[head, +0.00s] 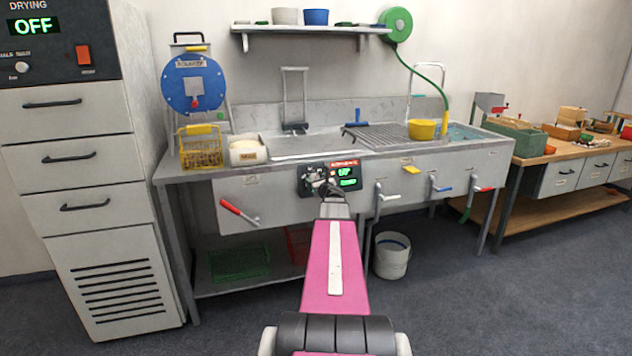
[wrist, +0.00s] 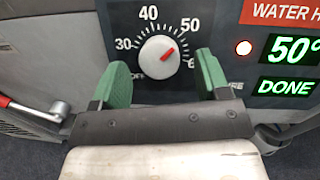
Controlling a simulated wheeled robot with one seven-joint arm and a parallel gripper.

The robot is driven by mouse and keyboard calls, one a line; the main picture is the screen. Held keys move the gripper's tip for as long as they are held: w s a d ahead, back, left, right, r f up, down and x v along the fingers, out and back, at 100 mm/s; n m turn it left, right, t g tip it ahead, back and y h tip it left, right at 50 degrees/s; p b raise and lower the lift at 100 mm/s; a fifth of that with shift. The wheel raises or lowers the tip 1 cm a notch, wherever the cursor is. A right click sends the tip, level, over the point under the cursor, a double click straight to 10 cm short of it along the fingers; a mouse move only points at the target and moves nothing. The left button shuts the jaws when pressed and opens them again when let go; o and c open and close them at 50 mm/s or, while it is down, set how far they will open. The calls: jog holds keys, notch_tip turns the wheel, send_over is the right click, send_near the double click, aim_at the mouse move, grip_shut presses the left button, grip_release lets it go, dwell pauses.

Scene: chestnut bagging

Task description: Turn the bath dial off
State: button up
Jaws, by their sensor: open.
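The bath dial (wrist: 160,58) is a round pale knob with a red pointer on a black panel in the wrist view. Its pointer aims up and right, near the 50 mark, away from OFF at lower left. In the head view the control panel (head: 344,176) is on the front of the sink bench, the dial largely hidden behind my gripper. My gripper (wrist: 163,74) is open, its green fingers to the left and right of the dial, apart from it. Green displays read 50° and DONE (wrist: 289,86), with a lit red lamp (wrist: 243,48).
A red-handled lever (head: 238,211) is left of the panel on the bench front. White, yellow, blue and red valve handles are to its right. A white bucket (head: 391,262) stands on the floor below. A drying cabinet (head: 75,190) stands at the left.

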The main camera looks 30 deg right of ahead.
jog(key=shift+w+d, duration=0.1)
jog(key=shift+w, duration=0.45)
jog(key=c, duration=0.9)
jog(key=shift+n, duration=0.3)
